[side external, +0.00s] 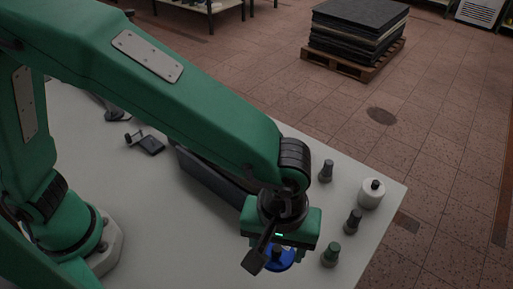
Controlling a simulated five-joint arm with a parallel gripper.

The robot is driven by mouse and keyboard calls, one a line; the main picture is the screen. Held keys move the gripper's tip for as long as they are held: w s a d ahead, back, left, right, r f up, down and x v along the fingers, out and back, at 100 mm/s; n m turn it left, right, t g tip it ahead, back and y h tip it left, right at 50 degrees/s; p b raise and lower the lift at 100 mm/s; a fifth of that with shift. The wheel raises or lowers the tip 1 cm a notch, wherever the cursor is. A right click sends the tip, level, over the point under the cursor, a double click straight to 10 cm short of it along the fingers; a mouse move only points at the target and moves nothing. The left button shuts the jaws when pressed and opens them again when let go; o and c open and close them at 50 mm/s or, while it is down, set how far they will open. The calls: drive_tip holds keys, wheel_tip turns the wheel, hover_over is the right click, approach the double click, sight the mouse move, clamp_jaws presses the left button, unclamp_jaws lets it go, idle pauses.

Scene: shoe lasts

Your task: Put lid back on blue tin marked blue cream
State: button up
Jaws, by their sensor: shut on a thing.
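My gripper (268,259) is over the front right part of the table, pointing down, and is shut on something. A round blue thing (284,261) shows just under and beside the jaws, partly covered by them. I cannot tell whether it is the blue tin, its lid, or both together. What exactly the jaws hold is hidden, and so is any gap below it. No marking reading blue cream is legible.
Right of my gripper stand a green-topped small piece (331,254), two dark grey ones (353,222) (326,171) and a white tin with a dark knob (371,196). A long dark box (212,183) lies behind my arm. The table's right edge is near.

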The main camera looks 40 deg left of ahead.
drive_tip(key=w+a+n, duration=0.2)
drive_tip(key=w+a, duration=0.3)
drive_tip(key=w, duration=0.5)
drive_tip(key=w+a+n, duration=0.2)
drive_tip(key=w+a, duration=0.3)
drive_tip(key=w, duration=0.5)
drive_tip(key=w+a+n, duration=0.1)
drive_tip(key=w+a, duration=0.3)
drive_tip(key=w, duration=0.6)
drive_tip(key=shift+w+a+f+n, duration=0.15)
drive_tip(key=shift+a+f+n, duration=0.25)
drive_tip(key=shift+f, duration=0.05)
drive_tip(key=shift+f, duration=0.25)
drive_tip(key=shift+f, duration=2.9)
drive_tip(key=shift+f, duration=0.2)
drive_tip(key=o, duration=1.4)
